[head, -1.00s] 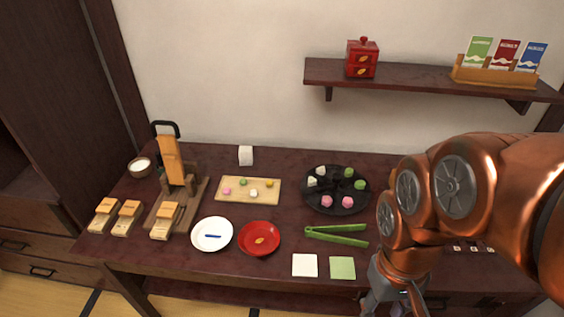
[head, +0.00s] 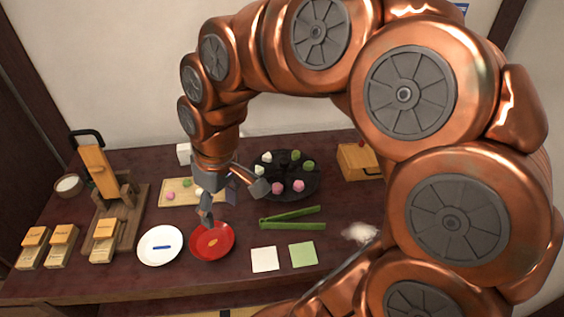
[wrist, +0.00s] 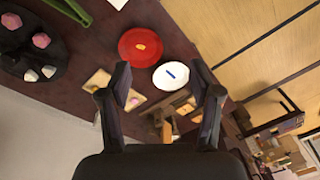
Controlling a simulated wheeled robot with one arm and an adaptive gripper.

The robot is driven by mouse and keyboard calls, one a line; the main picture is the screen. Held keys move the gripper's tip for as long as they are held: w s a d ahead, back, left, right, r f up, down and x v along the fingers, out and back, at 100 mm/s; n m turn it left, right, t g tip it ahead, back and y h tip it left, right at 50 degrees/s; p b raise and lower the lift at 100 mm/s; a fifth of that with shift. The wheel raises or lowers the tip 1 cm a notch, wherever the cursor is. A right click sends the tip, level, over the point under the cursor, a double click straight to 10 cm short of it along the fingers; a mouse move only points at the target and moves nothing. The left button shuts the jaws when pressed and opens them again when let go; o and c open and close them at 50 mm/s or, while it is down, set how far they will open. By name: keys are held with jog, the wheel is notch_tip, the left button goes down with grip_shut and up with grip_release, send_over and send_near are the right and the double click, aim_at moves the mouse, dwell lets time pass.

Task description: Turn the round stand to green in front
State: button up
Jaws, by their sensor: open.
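The round stand (head: 290,176) is black and sits on the dark table, right of my gripper in the head view. Its two pink sweets (head: 289,187) face the front, two green sweets (head: 302,161) are at the back right, and two white sweets (head: 262,164) are at the left. My gripper (head: 232,197) is open and empty, above the table at the stand's left, near the red plate. In the wrist view, the stand (wrist: 22,52) shows partly at the left edge, away from my open fingers (wrist: 168,88).
The red plate (head: 225,243), white plate (head: 153,258), green tongs (head: 290,222) and white and green squares lie along the front. A wooden board (head: 172,200) is partly behind my gripper. A wooden box (head: 358,160) stands right of the stand. My arm hides the right side.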

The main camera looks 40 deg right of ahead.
jog(key=w+d+f+t+b, duration=0.1)
jog(key=w+d, duration=0.4)
jog(key=w, duration=0.2)
jog(key=m+t+b, duration=0.1)
jog(key=t+b, duration=0.2)
jog(key=b, duration=0.1)
send_near(285, 161)
jog(key=f, duration=0.1)
jog(key=shift+h, duration=0.3)
jog(key=shift+w+p+x, duration=0.1)
jog(key=shift+p+x, duration=0.3)
jog(key=shift+x, duration=1.65)
jog(key=shift+w+p+x, duration=0.15)
jog(key=shift+p+x, duration=0.2)
jog(key=shift+x, duration=1.7)
jog(key=shift+a+r, duration=0.1)
jog(key=shift+a, duration=0.1)
jog(key=shift+c, duration=0.2)
grip_shut()
